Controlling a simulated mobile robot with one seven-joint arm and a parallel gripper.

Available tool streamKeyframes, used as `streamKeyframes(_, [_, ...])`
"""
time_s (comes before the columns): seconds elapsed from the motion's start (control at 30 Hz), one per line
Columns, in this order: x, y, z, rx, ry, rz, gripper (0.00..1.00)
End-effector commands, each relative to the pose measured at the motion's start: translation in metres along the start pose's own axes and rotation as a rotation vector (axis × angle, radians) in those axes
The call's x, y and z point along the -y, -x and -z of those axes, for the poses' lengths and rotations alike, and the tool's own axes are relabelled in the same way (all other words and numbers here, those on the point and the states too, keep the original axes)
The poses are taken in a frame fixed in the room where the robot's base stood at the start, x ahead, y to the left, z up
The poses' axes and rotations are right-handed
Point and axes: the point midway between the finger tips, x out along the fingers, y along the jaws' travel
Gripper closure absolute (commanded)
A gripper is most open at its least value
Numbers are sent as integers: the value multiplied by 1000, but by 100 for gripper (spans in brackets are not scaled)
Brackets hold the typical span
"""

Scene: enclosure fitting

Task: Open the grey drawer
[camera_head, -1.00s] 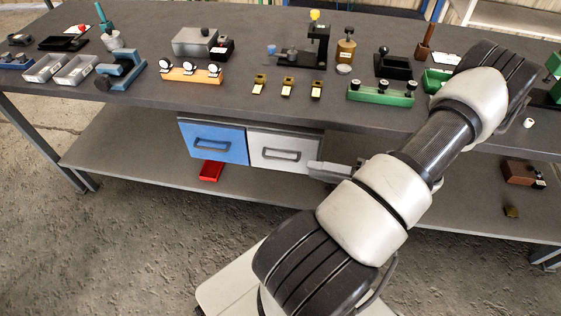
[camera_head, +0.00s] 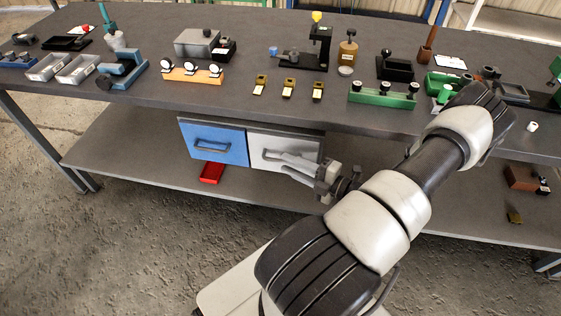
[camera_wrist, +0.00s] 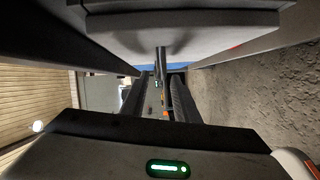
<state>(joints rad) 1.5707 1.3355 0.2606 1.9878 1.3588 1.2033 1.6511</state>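The grey drawer (camera_head: 300,143) is set under the bench top, to the right of the blue drawer, and looks closed. A pale front (camera_wrist: 180,28), apparently the grey drawer's, fills the top, and a narrow bar, likely the handle (camera_wrist: 160,62), lies in line with the gap. I cannot tell whether the fingers touch it.
The blue drawer (camera_head: 213,142) is close on the left. A red tray (camera_head: 211,172) lies on the lower shelf (camera_head: 130,150) below it. The bench top (camera_head: 300,110) above carries several fixtures and parts. Floor is open in front of the bench.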

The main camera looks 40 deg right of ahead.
Motion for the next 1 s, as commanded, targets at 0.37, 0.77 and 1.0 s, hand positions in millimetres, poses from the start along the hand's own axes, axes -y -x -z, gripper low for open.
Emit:
streamKeyframes(0.37, [0, -39, 0, 0, -1, 0, 72])
streamKeyframes(0.77, [0, -40, 0, 0, -1, 1, 96])
streamKeyframes(1.0, [0, -39, 0, 0, -1, 1, 100])
